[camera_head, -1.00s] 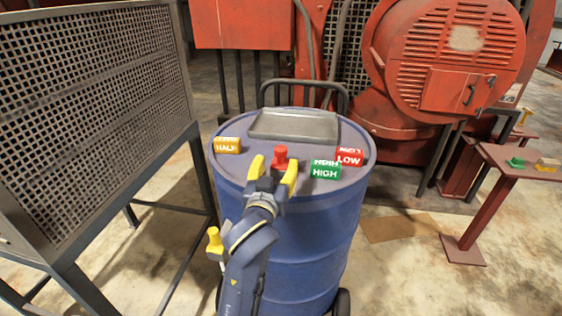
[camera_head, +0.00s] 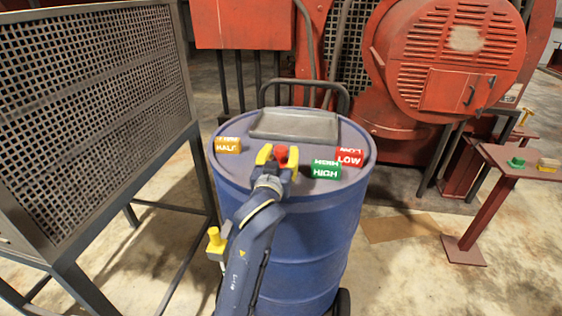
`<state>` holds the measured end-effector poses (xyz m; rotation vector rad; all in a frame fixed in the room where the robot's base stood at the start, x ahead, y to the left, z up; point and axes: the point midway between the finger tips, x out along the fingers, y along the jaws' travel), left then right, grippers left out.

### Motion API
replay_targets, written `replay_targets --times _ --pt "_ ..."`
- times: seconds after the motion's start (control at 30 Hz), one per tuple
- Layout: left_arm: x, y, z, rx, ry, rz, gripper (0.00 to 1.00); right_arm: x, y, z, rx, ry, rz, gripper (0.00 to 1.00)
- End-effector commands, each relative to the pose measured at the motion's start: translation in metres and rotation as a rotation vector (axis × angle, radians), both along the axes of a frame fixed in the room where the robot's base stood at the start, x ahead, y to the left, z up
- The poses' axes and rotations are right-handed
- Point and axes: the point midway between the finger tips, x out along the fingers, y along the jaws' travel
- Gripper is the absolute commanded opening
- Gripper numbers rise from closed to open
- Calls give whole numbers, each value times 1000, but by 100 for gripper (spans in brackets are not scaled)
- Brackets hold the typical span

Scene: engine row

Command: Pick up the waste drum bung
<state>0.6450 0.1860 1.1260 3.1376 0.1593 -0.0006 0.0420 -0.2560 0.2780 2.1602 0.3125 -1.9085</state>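The red bung (camera_head: 281,154) stands on top of the blue waste drum (camera_head: 310,240), near the middle of its lid. My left gripper (camera_head: 278,157) reaches over the drum from the front, with one yellow fingertip on each side of the bung. The fingers are spread, and I cannot tell whether they touch the bung. The bung's lower part is hidden behind the gripper. My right gripper is not in view.
On the lid are a grey tray (camera_head: 294,126), a yellow HALF block (camera_head: 228,146), a green HIGH block (camera_head: 326,170) and a red LOW block (camera_head: 349,158). A mesh cage (camera_head: 95,110) stands left. A red stand (camera_head: 500,158) with small pieces is at right.

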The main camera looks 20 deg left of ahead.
Motion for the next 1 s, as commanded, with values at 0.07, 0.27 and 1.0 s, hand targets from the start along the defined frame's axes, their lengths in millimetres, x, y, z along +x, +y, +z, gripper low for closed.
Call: replay_targets --times 0.07,0.27,1.0 --pt "0 0 0 0 0 0 29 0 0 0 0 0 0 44" --pt "0 0 0 0 0 0 6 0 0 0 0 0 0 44" --pt "0 -1 37 -4 -6 -1 0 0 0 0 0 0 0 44"
